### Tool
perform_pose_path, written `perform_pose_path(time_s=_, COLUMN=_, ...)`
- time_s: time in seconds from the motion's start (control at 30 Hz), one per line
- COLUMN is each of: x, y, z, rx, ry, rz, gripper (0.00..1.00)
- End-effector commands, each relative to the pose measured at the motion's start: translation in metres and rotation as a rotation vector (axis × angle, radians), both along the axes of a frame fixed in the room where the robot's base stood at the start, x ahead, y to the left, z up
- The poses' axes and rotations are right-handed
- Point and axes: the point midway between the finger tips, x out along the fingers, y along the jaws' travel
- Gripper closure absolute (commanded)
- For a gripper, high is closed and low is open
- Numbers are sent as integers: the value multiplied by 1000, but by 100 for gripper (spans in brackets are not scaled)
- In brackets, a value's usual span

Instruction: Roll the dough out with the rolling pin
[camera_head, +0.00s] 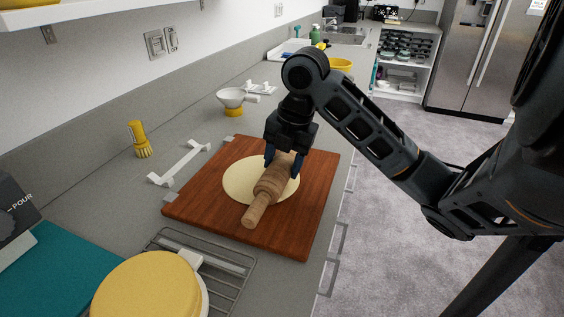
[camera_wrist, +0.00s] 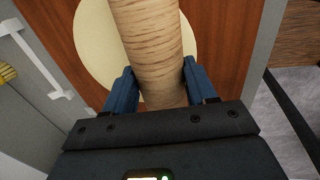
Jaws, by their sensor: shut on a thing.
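The dough (camera_head: 235,181) is a pale, flat round sheet on a reddish-brown wooden board (camera_head: 312,205). The wooden rolling pin (camera_head: 270,186) lies across the dough, with its near handle reaching past the dough's edge over the board. My gripper (camera_head: 284,158) comes down from above and is shut on the far part of the rolling pin. In the wrist view the blue fingers (camera_wrist: 156,92) sit on both sides of the pin, with dough (camera_wrist: 92,45) showing on either side of it. The pin's far end is hidden by my gripper.
A white strainer (camera_head: 231,98) stands behind. A wire rack (camera_head: 228,268) and a yellow round item (camera_head: 148,287) are in front. The counter's edge runs along the right.

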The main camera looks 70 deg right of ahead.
Motion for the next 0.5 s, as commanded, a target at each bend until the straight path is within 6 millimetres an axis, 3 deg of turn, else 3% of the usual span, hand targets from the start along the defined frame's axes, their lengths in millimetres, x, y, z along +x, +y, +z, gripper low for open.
perform_pose_path(time_s=0.1, x=0, y=0, z=19, rx=-4, ry=-2, rz=2, gripper=81)
perform_pose_path(time_s=0.5, x=1, y=0, z=59, rx=-3, ry=-4, rz=3, gripper=81)
